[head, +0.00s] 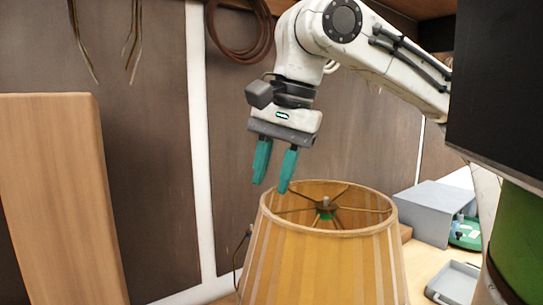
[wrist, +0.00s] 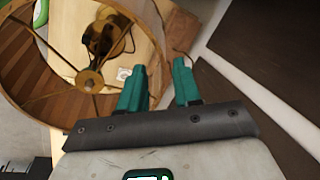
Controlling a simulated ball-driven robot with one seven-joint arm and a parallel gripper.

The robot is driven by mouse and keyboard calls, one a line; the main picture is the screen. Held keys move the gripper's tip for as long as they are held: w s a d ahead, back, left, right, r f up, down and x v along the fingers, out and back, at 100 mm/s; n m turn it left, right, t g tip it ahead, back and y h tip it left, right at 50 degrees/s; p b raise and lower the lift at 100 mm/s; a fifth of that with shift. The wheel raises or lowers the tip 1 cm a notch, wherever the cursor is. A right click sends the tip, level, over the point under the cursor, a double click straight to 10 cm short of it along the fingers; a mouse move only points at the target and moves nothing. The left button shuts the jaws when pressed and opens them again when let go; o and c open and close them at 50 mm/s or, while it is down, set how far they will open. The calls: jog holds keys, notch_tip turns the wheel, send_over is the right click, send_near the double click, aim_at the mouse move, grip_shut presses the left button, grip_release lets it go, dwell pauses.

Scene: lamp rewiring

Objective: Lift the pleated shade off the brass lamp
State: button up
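The pleated shade (head: 325,265), tan with a brass-coloured rim, stands upright at the lower middle of the head view. Its spokes meet at a hub around the lamp's top post (head: 326,201). The wrist view looks down into the shade (wrist: 28,72), with the brass lamp (wrist: 101,38) partly visible inside; the head view hides the lamp body. My gripper (head: 270,187) is empty, its two teal fingers apart and pointing down by the shade's upper left rim. In the wrist view my gripper (wrist: 159,66) overlaps the rim's edge. I cannot tell whether the rim lies between the fingers.
A tall wooden block (head: 55,200) stands at the left. A grey box (head: 435,208), a green board (head: 466,234) and a grey tray (head: 455,284) are right of the shade. A brown coil (head: 240,50) and loose wires (head: 132,45) hang on the back wall.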

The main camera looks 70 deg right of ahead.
jog(key=x, duration=0.8)
jog(key=shift+f, duration=0.15)
grip_shut()
jog(key=shift+p, duration=0.3)
jog(key=shift+w+p+v, duration=0.2)
jog(key=shift+p+v, duration=0.5)
jog(key=shift+v, duration=0.1)
jog(key=shift+w+p+v, duration=0.15)
jog(key=shift+p+v, duration=0.55)
jog(key=shift+v, duration=0.1)
jog(key=shift+w+p+v, duration=0.2)
jog(key=shift+p+v, duration=0.5)
jog(key=shift+v, duration=0.1)
jog(key=shift+w+p+v, duration=0.15)
jog(key=shift+p+v, duration=0.1)
jog(key=shift+v, duration=0.45)
jog(key=shift+w+p+v, duration=0.15)
jog(key=shift+p+v, duration=0.1)
jog(key=shift+v, duration=0.45)
jog(key=w+v, duration=0.2)
jog(key=v, duration=0.8)
jog(key=shift+w+r, duration=0.2)
jog(key=shift+r, duration=0.45)
